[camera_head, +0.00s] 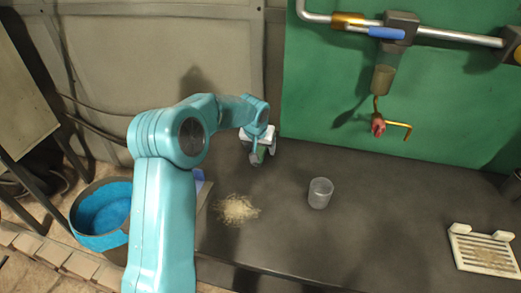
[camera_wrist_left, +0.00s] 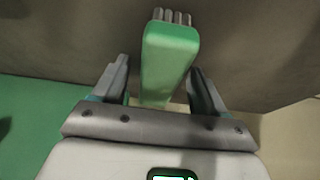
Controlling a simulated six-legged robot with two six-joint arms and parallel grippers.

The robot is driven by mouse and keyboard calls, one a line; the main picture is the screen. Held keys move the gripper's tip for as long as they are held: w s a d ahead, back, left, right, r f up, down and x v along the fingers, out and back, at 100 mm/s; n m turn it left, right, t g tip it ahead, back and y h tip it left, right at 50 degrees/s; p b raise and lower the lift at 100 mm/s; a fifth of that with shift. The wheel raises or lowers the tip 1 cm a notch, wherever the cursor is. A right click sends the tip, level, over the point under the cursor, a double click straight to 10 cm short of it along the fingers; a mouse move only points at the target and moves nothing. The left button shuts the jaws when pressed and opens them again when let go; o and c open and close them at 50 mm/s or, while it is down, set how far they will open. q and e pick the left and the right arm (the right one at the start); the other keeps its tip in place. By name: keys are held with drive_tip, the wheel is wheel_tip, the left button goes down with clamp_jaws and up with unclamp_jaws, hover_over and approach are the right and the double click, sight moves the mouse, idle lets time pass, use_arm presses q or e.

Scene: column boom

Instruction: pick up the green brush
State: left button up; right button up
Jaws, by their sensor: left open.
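The green brush (camera_wrist_left: 168,58) is between the two fingers of my left gripper (camera_wrist_left: 158,68) in the left wrist view. It has a rounded green body, with pale tufts or prongs at its far end. The gripper is open, with a gap showing on each side of the brush. In the head view my left gripper (camera_head: 263,150) is over the back of the dark counter, and only a small dark green part of the brush (camera_head: 257,156) shows there. The rest is hidden by the gripper. My right gripper is in neither view.
A pile of pale shavings (camera_head: 237,209) and a clear cup (camera_head: 320,193) are on the dark counter (camera_head: 375,225). A white slatted rack (camera_head: 485,250) is at the right. A blue-lined bin (camera_head: 103,212) stands at the left. A pipe (camera_head: 455,37) runs along the green wall.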

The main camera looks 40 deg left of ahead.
use_arm(q)
drive_tip(key=shift+f+b, duration=0.2)
drive_tip(key=shift+b, duration=0.15)
idle(0.3)
drive_tip(key=c, duration=1.1)
